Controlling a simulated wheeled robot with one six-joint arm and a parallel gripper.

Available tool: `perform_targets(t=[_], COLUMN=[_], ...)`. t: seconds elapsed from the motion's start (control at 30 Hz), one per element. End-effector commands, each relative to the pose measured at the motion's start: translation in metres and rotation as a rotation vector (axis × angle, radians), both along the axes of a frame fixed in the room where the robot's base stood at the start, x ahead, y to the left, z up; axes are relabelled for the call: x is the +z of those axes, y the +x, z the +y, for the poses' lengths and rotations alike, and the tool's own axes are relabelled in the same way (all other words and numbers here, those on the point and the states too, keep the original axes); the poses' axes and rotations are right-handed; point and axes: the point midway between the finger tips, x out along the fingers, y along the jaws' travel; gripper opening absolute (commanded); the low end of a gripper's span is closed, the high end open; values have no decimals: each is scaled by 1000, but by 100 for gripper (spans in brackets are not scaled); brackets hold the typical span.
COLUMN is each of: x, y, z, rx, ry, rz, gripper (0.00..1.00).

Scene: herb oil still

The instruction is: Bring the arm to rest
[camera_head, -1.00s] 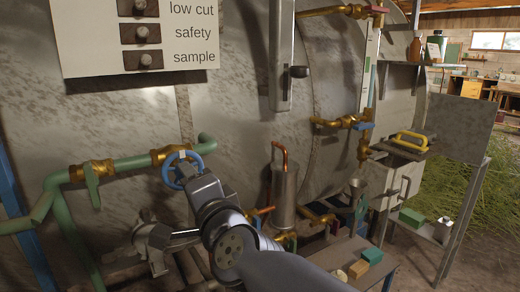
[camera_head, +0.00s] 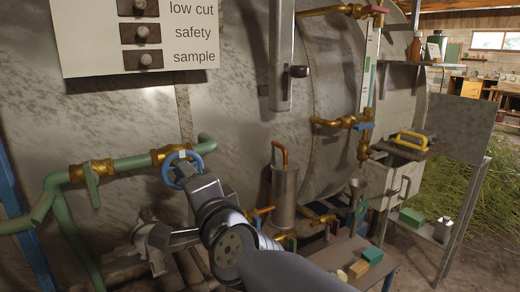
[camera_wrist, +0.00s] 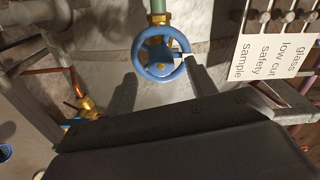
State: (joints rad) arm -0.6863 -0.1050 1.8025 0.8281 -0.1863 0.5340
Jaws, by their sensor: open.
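My arm (camera_head: 228,235) reaches from the lower right of the head view toward a blue handwheel (camera_head: 180,170) on the green pipe. In the wrist view my gripper (camera_wrist: 161,70) is open, its two dark fingers spread on either side of the lower part of the blue handwheel (camera_wrist: 160,60). Nothing is held between the fingers. I cannot tell whether a finger touches the wheel. In the head view the fingertips are mostly hidden behind the wrist.
The green pipe (camera_head: 130,163) with brass fittings runs along the big metal tank (camera_head: 235,110). A label board (camera_head: 100,55) hangs above. A small metal cylinder (camera_head: 284,195) with a copper pipe and a low bench (camera_head: 335,250) stand to the right of the wrist.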

Motion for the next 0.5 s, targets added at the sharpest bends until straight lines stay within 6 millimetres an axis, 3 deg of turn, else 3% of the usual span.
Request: perform_targets(t=[0.2, 0.5], x=[0, 2], y=[28, 26], z=[17, 15], rx=[0, 2], ry=[-21, -397], rz=[-13, -242], gripper=[53, 53])
